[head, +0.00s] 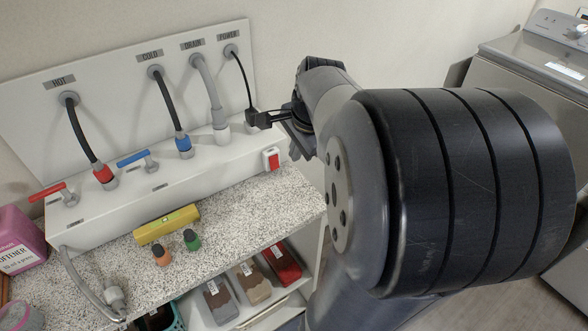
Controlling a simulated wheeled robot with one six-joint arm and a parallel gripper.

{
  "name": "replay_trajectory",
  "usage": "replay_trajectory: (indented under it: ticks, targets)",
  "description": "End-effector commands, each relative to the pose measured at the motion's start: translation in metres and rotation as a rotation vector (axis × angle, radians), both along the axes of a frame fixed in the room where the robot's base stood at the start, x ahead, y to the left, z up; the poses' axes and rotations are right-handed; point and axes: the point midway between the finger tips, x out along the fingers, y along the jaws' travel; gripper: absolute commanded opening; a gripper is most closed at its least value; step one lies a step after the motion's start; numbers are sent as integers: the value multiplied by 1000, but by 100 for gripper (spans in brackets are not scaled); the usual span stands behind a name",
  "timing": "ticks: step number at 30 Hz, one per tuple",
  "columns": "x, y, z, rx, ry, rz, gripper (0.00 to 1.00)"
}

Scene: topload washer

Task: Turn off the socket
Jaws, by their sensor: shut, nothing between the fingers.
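The socket's red rocker switch (272,160) sits in a white surround at the right end of the white box's front face. Which way the rocker is tipped is too small to tell. A black plug (257,119) with a black cord from the POWER outlet stands on top of the box, above the switch. My gripper (287,118) is shut and empty, just right of the plug and above the switch. My arm partly hides it, and I cannot tell whether it touches the plug.
A red-handled valve (52,190) and a blue-handled valve (134,158) stick out from the white box. A grey washer (530,95) stands at right.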

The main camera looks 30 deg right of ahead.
Motion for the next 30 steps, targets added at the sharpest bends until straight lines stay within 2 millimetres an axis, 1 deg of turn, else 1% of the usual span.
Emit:
replay_trajectory:
  ticks: [3,11,14,16,20,30]
  targets:
    - [0,4,-1,1,0,4,0]
    - [0,4,0,1,0,4,0]
    - [1,4,-2,1,1,4,0]
    - [3,4,-8,1,3,5,0]
    - [8,5,-27,2,6,5,0]
    - [32,6,-96,3,5,5,0]
